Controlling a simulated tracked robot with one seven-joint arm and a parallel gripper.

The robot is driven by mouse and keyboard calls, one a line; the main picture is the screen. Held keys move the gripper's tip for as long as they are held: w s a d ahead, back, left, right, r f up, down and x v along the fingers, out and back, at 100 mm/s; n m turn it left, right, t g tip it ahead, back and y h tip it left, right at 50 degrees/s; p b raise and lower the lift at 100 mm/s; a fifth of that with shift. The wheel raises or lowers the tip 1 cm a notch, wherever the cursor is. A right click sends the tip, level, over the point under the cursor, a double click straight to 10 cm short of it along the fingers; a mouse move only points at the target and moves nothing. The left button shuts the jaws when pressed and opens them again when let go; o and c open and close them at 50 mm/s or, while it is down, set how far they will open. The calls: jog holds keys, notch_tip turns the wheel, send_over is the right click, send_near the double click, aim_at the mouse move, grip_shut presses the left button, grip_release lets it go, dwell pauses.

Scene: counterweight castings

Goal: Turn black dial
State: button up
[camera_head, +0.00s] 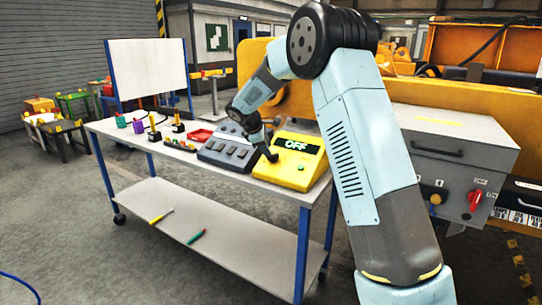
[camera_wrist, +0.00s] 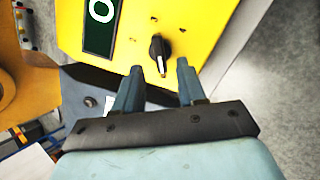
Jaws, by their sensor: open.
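A yellow box (camera_head: 293,176) stands on the table's right end, with a dark display (camera_head: 297,145) reading OFF and a green button (camera_head: 301,168). The black dial (camera_wrist: 159,47) shows on the yellow box in the wrist view, its white pointer line toward my gripper. In the head view my gripper hides the dial. My gripper (camera_wrist: 160,66) is open and empty. Its two fingers stand apart on either side of the dial's line, with the dial just ahead of the tips; I cannot tell whether they touch it. It also shows over the box's left side in the head view (camera_head: 270,155).
A grey panel with dark keys (camera_head: 229,153) sits left of the yellow box. A red tray (camera_head: 199,136) and several small parts lie farther left on the table (camera_head: 160,151). A white board (camera_head: 148,68) stands behind. A grey cabinet (camera_head: 452,140) with a red switch is at right.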

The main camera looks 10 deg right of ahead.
aim_at(273, 157)
jog(key=shift+x, duration=2.5)
jog(key=c, duration=0.7)
jog(key=shift+m, duration=0.4)
jog(key=m, duration=0.5)
jog(key=shift+m+g, duration=0.3)
jog(key=shift+m, duration=0.1)
jog(key=m, duration=0.5)
jog(key=shift+d+y, duration=0.1)
jog(key=shift+y, duration=0.3)
jog(key=shift+m, duration=0.3)
